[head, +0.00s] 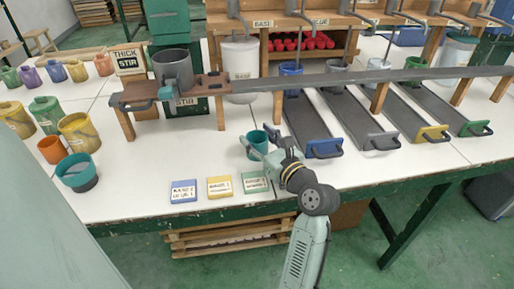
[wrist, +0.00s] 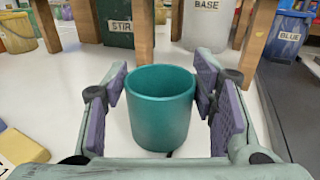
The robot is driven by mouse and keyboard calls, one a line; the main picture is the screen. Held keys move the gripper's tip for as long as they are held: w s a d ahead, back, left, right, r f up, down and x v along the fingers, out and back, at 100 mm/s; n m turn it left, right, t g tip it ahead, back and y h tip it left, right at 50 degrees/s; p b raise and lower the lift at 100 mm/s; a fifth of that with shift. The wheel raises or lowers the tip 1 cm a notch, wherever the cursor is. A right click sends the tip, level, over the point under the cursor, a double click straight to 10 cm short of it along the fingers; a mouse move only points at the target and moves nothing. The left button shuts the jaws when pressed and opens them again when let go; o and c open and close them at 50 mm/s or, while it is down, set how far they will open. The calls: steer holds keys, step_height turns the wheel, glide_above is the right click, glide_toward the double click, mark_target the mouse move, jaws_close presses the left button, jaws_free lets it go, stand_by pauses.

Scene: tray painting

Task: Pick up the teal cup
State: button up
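The teal cup (head: 257,148) stands upright on the white table, near the middle of the front part in the head view. My gripper (head: 260,140) is around it from the front, with one finger on each side. In the wrist view the cup (wrist: 162,110) sits between the purple finger pads of my gripper (wrist: 162,95). The fingers are spread, with a narrow gap at the left; whether the right pad touches the cup I cannot tell. The cup's base rests on the table.
Blue, yellow and green cards (head: 219,187) lie left of my gripper. A larger teal container (head: 77,174) stands at the left. A ramp with a blue end (head: 323,149) lies close on the right. A wooden stand (head: 170,88) rises behind.

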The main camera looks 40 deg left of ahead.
steer(key=c, duration=0.7)
steer(key=shift+r, duration=0.1)
